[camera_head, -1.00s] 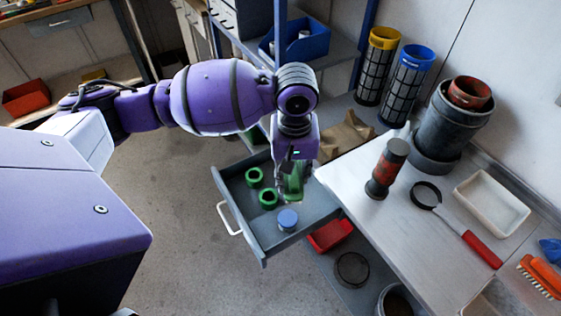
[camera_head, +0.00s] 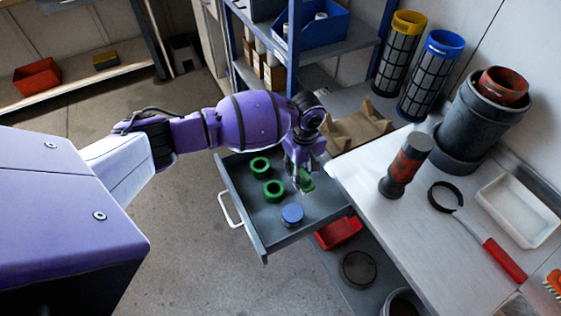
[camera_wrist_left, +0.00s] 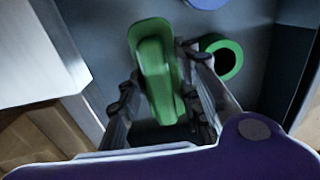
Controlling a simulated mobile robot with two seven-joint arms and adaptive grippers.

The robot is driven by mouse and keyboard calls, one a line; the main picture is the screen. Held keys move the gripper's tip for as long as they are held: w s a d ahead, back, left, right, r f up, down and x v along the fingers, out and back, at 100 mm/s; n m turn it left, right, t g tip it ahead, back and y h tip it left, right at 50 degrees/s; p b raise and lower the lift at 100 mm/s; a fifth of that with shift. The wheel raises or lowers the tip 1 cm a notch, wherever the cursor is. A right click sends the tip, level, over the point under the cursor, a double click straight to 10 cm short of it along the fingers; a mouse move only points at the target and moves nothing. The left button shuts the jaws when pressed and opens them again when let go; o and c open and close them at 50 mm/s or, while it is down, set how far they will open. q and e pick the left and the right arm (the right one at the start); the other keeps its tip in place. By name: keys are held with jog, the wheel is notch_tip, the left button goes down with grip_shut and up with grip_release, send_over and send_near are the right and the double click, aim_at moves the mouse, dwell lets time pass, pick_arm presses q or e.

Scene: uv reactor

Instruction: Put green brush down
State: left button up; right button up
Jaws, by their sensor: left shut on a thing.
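My left gripper (camera_head: 301,182) is low over the back right of the open grey drawer (camera_head: 262,243). It is shut on the green brush (camera_head: 307,185), which is mostly hidden by the fingers in the head view. In the left wrist view the brush's green handle (camera_wrist_left: 155,65) lies between the two fingers (camera_wrist_left: 160,85). The drawer floor is close behind it; I cannot tell whether the brush touches it. My right gripper is not in view.
The drawer also holds two green rings (camera_head: 260,166) (camera_head: 274,189) and a blue-topped round piece (camera_head: 292,214). The white worktop (camera_head: 375,205) borders the drawer on the right. A red bin (camera_head: 338,233) sits below. The drawer's front left floor is clear.

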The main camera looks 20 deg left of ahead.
aim_at(301, 174)
pick_arm(q)
jog(key=shift+w+a+f, duration=0.15)
jog(key=shift+w+f, duration=0.55)
jog(key=shift+w, duration=0.2)
notch_tip(301, 174, down, 3)
jog(key=shift+f+b, duration=0.1)
jog(key=shift+b, duration=0.35)
jog(key=shift+w, duration=0.1)
jog(key=o, duration=1.2)
jog(key=shift+c, duration=0.2)
jog(key=shift+o, duration=0.2)
